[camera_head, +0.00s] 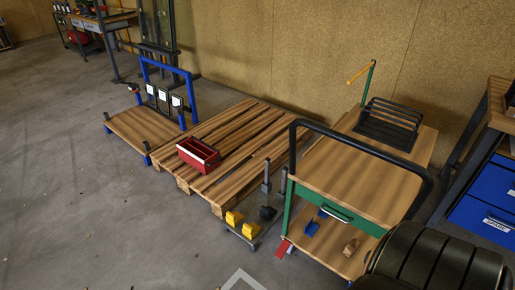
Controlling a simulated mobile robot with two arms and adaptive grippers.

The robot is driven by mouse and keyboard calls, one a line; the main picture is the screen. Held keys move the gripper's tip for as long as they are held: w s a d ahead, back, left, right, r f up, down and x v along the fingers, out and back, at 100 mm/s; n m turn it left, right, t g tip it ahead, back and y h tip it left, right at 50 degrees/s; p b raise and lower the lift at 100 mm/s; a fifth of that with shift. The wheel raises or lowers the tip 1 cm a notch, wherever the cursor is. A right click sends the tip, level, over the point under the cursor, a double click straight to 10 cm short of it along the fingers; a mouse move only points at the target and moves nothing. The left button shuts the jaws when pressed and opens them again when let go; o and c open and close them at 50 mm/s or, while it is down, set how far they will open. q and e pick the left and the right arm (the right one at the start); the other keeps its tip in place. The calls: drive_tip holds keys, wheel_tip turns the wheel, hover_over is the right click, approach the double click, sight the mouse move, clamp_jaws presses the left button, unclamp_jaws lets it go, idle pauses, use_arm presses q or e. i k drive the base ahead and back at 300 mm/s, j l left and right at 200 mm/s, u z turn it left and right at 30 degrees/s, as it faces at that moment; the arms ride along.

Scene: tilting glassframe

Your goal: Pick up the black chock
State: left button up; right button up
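The black chock (267,213) appears as a small dark block on a low wheeled rack on the floor, between the wooden pallet and the green cart. Two yellow chocks (250,230) sit on the same rack, to the left and nearer. The black chock is small in view, and its exact shape is hard to tell.
The wooden pallet (237,156) bears a red toolbox (198,154). The green cart (297,203) with a black handle stands right of the rack. A blue-framed trolley (140,128) is at left. Open floor (90,215) lies left and in front.

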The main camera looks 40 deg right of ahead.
sight(267, 212)
drive_tip(key=i+z, duration=0.15)
drive_tip(key=i, duration=0.45)
drive_tip(key=i+j+z, duration=0.2)
drive_tip(key=i, duration=0.35)
drive_tip(key=i+j+z, duration=0.15)
drive_tip(key=i, duration=0.45)
drive_tip(key=i+z, duration=0.2)
drive_tip(key=z, duration=0.2)
drive_tip(key=i+j+z, duration=0.15)
drive_tip(key=z, duration=0.25)
drive_tip(key=i+j+z, duration=0.15)
drive_tip(key=z, duration=0.25)
drive_tip(key=i+j+z, duration=0.2)
drive_tip(key=z, duration=0.2)
drive_tip(key=i+j+z, duration=0.1)
drive_tip(key=j+z, duration=0.2)
drive_tip(key=z, duration=0.15)
